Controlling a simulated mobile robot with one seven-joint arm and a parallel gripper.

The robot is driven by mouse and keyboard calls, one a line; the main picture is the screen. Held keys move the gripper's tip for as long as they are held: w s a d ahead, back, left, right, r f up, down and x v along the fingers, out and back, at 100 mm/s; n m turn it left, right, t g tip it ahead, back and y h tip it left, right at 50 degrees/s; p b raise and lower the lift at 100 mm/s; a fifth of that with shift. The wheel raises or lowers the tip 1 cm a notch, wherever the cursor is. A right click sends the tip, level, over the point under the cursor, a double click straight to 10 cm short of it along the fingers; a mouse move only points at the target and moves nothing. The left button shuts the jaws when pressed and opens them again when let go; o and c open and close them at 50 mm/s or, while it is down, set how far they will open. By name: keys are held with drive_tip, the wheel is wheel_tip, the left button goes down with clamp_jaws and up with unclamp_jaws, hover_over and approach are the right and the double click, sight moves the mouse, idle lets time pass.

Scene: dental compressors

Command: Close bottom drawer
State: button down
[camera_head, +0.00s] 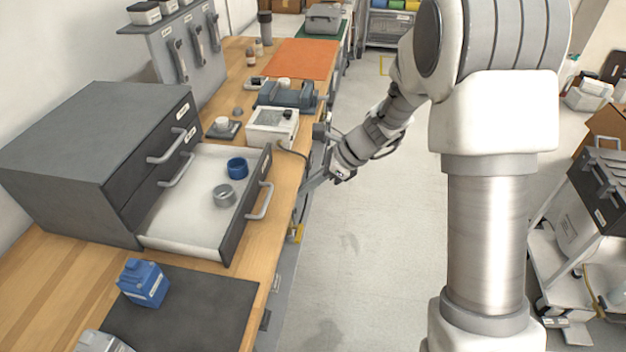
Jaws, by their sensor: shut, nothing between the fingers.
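A grey drawer cabinet (85,140) stands on the wooden bench at the left. Its bottom drawer (182,236) is pulled far out to the right, over the bench top, and its front carries a light handle (262,200). A blue ring-shaped part (237,167) and a grey ring-shaped part (224,194) sit inside the drawer. The drawers above it are shut. My gripper (303,190) is shut and empty, just right of the drawer front near the bench edge. It looks apart from the handle.
A white box-like device (272,127) and a grey-blue device (287,95) stand on the bench behind the drawer. A cart (590,230) stands at right; the floor between is clear.

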drive_tip(key=a+f, duration=0.1)
drive_tip(key=a, duration=0.1)
drive_tip(key=a+f, duration=0.3)
drive_tip(key=a, duration=0.1)
drive_tip(key=shift+w+f, duration=0.2)
drive_tip(key=shift+w, duration=0.15)
drive_tip(key=shift+w+a+f, duration=0.1)
drive_tip(key=shift+a, duration=0.4)
drive_tip(key=p, duration=0.7)
approach(189, 195)
drive_tip(key=x, duration=0.4)
drive_tip(key=shift+f, duration=0.15)
drive_tip(key=shift+a, duration=0.1)
